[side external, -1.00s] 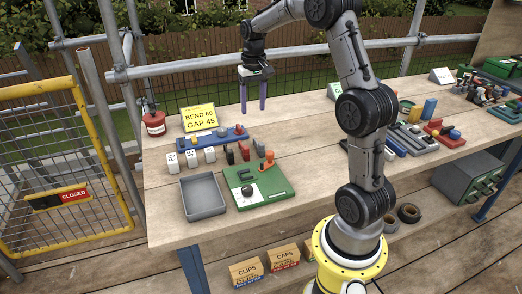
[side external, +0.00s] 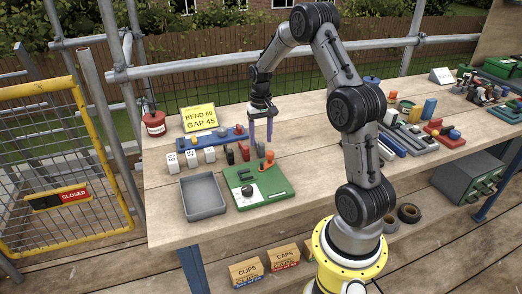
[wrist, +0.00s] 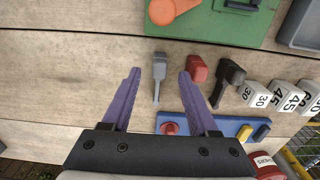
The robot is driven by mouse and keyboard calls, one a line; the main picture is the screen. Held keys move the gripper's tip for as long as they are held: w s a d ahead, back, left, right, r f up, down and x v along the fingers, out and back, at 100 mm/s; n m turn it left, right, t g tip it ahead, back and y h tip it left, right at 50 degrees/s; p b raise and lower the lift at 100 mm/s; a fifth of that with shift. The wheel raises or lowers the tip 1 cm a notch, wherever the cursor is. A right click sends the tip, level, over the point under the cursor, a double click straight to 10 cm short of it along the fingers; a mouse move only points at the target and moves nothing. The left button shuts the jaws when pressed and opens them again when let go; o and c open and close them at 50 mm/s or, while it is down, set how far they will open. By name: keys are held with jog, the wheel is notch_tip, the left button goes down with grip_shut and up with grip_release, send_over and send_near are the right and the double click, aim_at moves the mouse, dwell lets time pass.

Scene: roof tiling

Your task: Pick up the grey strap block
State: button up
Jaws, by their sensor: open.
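The grey strap block (wrist: 159,68), with a thin grey tail, lies on the wooden bench in the wrist view. It shows between the two purple fingers of my gripper (wrist: 160,74), nearer the left one, with clear space on both sides. My gripper is open and empty. In the side view my gripper (side external: 261,143) points down above the bench, behind the green board. The grey block is hard to make out there among the fingers and small blocks.
A red block (wrist: 198,70) and a black block (wrist: 228,80) lie close beside the right finger, then white numbered blocks (side external: 191,157). A blue bar with knobs (side external: 215,139) is behind. The green board (side external: 262,193) with an orange piece (side external: 267,160) and a grey tray (side external: 203,196) are in front.

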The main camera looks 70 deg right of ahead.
aim_at(261, 142)
jog(key=shift+f, duration=1.55)
jog(key=shift+c, duration=0.2)
grip_shut()
